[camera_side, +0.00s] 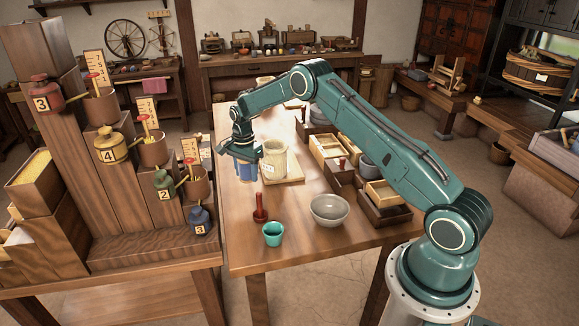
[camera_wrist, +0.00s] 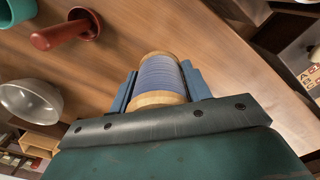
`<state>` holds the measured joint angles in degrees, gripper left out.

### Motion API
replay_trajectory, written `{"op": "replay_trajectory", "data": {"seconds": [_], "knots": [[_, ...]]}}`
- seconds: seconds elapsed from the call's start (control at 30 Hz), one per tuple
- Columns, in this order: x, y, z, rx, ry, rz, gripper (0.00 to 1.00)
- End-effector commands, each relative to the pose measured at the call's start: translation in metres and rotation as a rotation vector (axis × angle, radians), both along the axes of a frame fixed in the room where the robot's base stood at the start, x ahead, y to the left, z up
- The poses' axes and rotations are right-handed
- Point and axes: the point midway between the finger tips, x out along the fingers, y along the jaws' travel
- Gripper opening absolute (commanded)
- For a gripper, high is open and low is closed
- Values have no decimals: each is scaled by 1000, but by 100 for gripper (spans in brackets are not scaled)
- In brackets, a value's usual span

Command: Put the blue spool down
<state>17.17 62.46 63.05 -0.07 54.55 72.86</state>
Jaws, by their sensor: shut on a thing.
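The blue spool (camera_wrist: 161,74) has blue thread wound between pale wooden ends. In the wrist view it sits between the two blue fingers of my gripper (camera_wrist: 160,88), which is shut on it. In the side view my gripper (camera_side: 245,172) points down over the left part of the wooden table (camera_side: 238,215). There the fingers largely hide the spool. I cannot tell whether its lower end touches the table.
A cream jar (camera_side: 273,161) stands close to the right of my gripper on a board (camera_side: 294,179). A red-handled tool (camera_side: 260,208), teal cup (camera_side: 272,235) and grey bowl (camera_side: 329,210) stand nearer the front. Wooden trays (camera_side: 384,212) line the right side. Bare tabletop lies around the gripper's left.

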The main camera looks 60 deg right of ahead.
Motion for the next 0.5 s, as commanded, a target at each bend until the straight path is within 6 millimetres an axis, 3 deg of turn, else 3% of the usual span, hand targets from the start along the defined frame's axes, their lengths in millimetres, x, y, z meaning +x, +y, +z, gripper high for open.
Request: {"op": "replay_trajectory", "data": {"seconds": [0.2, 0.5], "knots": [[0, 0, -24, 0, 0, 0, 25], [0, 0, -29, 0, -1, 0, 25]]}}
